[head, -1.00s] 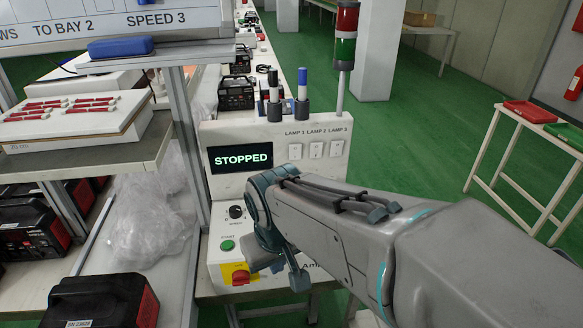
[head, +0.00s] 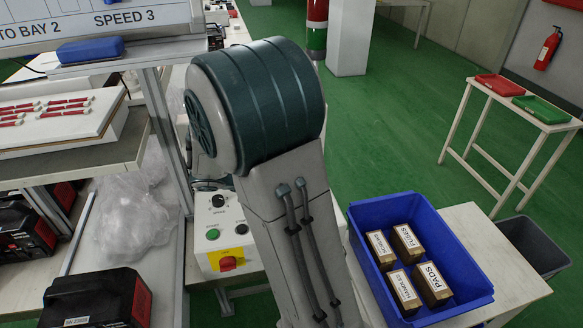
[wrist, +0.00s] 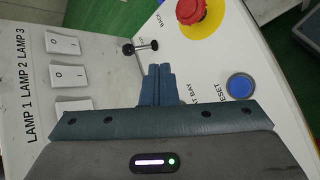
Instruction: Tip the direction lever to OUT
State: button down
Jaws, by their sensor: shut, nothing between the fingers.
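The direction lever (wrist: 141,47) is a small, thin bar with black ends on the white panel in the wrist view. Lettering beside it reads BACK; another small label near it is too small to read. I cannot tell which way it is tipped. My gripper (wrist: 158,70) is shut and empty, its fingertips just below the lever in the picture. I cannot tell if they touch it. In the head view my arm hides the gripper, the lever and most of the control box (head: 212,226).
A red stop button (wrist: 191,10) on a yellow ring and a blue RESET button (wrist: 241,86) are close by. White lamp switches (wrist: 66,75) line the left. In the head view, a blue crate (head: 440,312) with several labelled boxes stands right of my arm.

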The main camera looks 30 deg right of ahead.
jog(key=w+n, duration=0.1)
jog(key=w+n+t+h, duration=0.1)
jog(key=w, duration=0.1)
jog(key=w+f, duration=0.1)
jog(key=w, duration=0.1)
jog(key=shift+w+d+n+t+h+p, duration=0.1)
jog(key=shift+d+n+t+h+p, duration=0.2)
jog(key=shift+d+n+h+p, duration=0.1)
jog(key=shift+d, duration=0.1)
jog(key=p+x, duration=0.2)
jog(key=x, duration=0.7)
jog(key=shift+d+f, duration=0.25)
jog(key=shift+d, duration=0.1)
jog(key=shift+a+f+b, duration=0.1)
jog(key=shift+f+b, duration=0.05)
jog(key=shift+b, duration=0.9)
